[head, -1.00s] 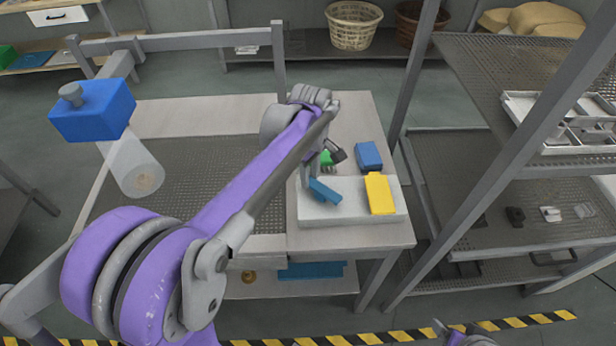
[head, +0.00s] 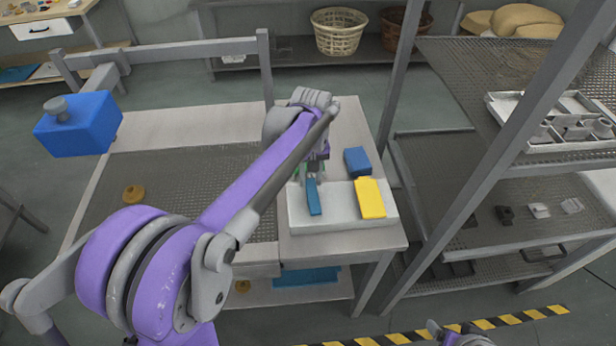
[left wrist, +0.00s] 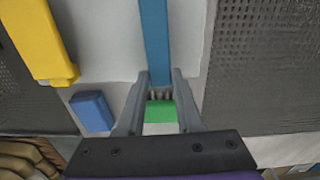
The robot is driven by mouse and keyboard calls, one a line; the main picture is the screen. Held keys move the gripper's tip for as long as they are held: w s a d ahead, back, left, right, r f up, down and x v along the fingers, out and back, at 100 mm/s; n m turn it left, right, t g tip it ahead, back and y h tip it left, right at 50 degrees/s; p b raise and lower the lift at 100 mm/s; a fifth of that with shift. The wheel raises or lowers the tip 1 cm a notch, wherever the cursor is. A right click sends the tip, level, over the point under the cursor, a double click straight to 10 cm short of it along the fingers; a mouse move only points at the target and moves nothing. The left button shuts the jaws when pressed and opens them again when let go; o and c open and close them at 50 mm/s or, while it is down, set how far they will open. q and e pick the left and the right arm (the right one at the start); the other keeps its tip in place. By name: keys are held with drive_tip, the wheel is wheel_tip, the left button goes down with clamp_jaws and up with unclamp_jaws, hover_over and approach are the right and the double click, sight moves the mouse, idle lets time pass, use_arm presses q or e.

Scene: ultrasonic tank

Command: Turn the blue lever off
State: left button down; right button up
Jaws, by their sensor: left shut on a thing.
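The blue lever (head: 314,198) lies on a white panel (head: 340,222) at the right end of the workbench and points almost straight towards the front. A yellow lever (head: 370,198) is to its right, roughly parallel to it. My left gripper (head: 313,176) is shut on the blue lever near its far end. In the left wrist view the two fingers (left wrist: 159,82) stand on either side of the blue lever (left wrist: 155,35). A green piece (left wrist: 160,111) shows between the fingers. The lever's far end is partly hidden by the gripper.
A blue block (head: 357,161) sits behind the yellow lever. A metal shelf rack (head: 470,185) stands close on the right.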

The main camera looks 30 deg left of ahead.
use_arm(q)
drive_tip(key=shift+d+m, duration=0.1)
drive_tip(key=shift+m, duration=0.3)
drive_tip(key=c, duration=0.6)
unclamp_jaws()
drive_tip(key=shift+o, duration=0.2)
drive_tip(key=shift+r, duration=0.1)
wheel_tip(320, 180, up, 11)
drive_tip(key=shift+p, duration=0.35)
drive_tip(key=shift+f, duration=0.2)
drive_tip(key=s+d+f+m+t, duration=0.2)
drive_tip(key=s+f, duration=0.4)
drive_tip(key=s, duration=0.4)
drive_tip(key=s+d+f+m+t, duration=0.3)
drive_tip(key=s+f, duration=0.4)
drive_tip(key=s, duration=0.3)
drive_tip(key=shift+s+f+m, duration=0.2)
drive_tip(key=shift+f+m, duration=0.05)
drive_tip(key=shift+m, duration=0.25)
